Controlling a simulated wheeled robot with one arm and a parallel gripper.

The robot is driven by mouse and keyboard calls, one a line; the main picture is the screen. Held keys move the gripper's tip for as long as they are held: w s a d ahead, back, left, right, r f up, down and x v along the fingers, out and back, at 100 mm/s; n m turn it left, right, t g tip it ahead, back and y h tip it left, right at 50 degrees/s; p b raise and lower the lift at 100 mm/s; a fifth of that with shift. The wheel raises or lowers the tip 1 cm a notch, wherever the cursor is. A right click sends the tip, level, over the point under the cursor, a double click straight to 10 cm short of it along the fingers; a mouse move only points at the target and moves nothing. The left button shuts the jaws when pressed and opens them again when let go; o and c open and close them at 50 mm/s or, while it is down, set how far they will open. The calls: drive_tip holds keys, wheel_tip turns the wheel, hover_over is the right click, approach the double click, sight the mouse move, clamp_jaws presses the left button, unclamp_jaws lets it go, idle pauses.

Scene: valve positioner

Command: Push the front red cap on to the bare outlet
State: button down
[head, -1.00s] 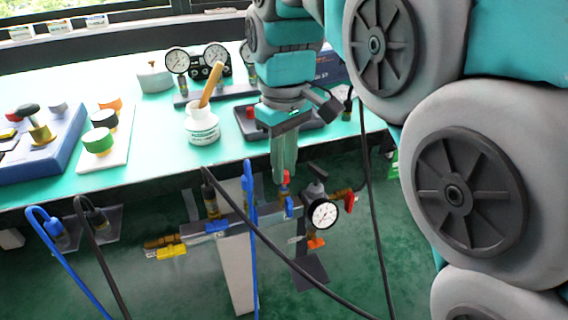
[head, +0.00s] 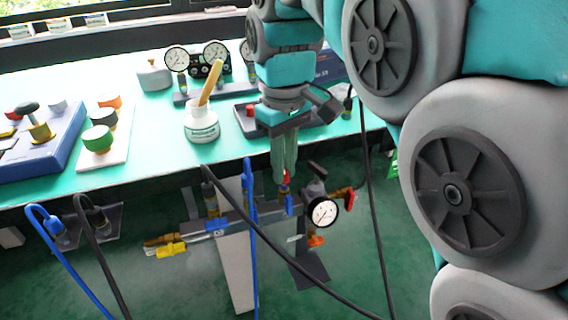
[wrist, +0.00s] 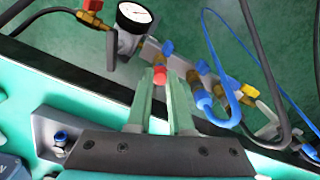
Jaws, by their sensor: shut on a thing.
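My gripper (head: 284,174) points down over the pipe manifold beyond the table's front edge. It is shut on a small red cap (wrist: 160,75), held between the pale green fingertips; the cap also shows at the fingertips in the head view (head: 286,178). Just below the cap is a blue valve part (head: 290,204) on the manifold (head: 245,219); it also shows beyond the fingertips in the wrist view (wrist: 167,48). The bare outlet cannot be made out behind the cap and fingers, nor whether the cap touches it.
A pressure gauge (head: 323,212) and red handle (head: 348,199) are close right of the fingers. A blue hose (head: 250,215) and black hoses hang in front and left. On the table, another red piece (head: 250,112) lies in a dark tray, near a white jar (head: 202,126).

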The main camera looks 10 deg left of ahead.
sight(286, 171)
drive_tip(key=shift+f, duration=0.6)
idle(0.6)
drive_tip(key=c, duration=0.7)
unclamp_jaws()
drive_tip(key=shift+c, duration=0.2)
wheel_tip(286, 171, up, 7)
drive_tip(key=shift+r, duration=0.15)
drive_tip(key=shift+d+r, duration=0.15)
drive_tip(key=s+d+f+m+g, duration=0.1)
drive_tip(key=s+d+f+m, duration=0.2)
drive_tip(key=d+f, duration=0.35)
drive_tip(key=s+d+f+m, duration=0.3)
drive_tip(key=d+f, duration=0.1)
drive_tip(key=d, duration=0.5)
drive_tip(key=s+d+f+m, duration=0.4)
drive_tip(key=s+d+f, duration=0.4)
drive_tip(key=s+f, duration=0.4)
drive_tip(key=shift+s+d+f+m+g, duration=0.2)
drive_tip(key=shift+s+m+g, duration=0.2)
drive_tip(key=shift+s, duration=0.6)
